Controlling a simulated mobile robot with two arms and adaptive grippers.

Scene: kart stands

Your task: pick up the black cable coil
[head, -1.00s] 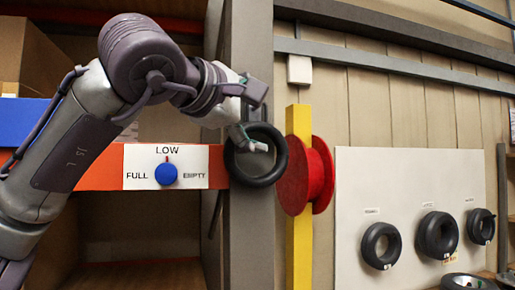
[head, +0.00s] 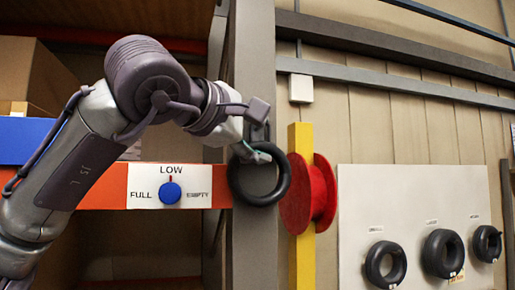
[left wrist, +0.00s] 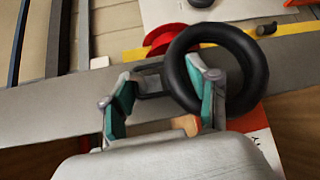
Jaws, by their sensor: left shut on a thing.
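The black cable coil (head: 268,197) is a thick black ring in front of the grey upright post. In the left wrist view the coil (left wrist: 257,66) shows as a whole ring. My left gripper (head: 254,151) is at the coil's top edge and shut on its rim. In the left wrist view the gripper (left wrist: 162,78) has teal-padded fingers, with the right one overlapping the ring's opening and the left one outside it. Whether the coil still touches its support is hidden. My right gripper is out of view.
A red spool (head: 322,193) on a yellow post (head: 301,249) stands close right of the coil. A white board (head: 411,205) with several black rings is farther right. An orange beam with a blue knob (head: 170,193) marked FULL, LOW, EMPTY is left. Cardboard boxes (head: 47,80) sit behind my arm.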

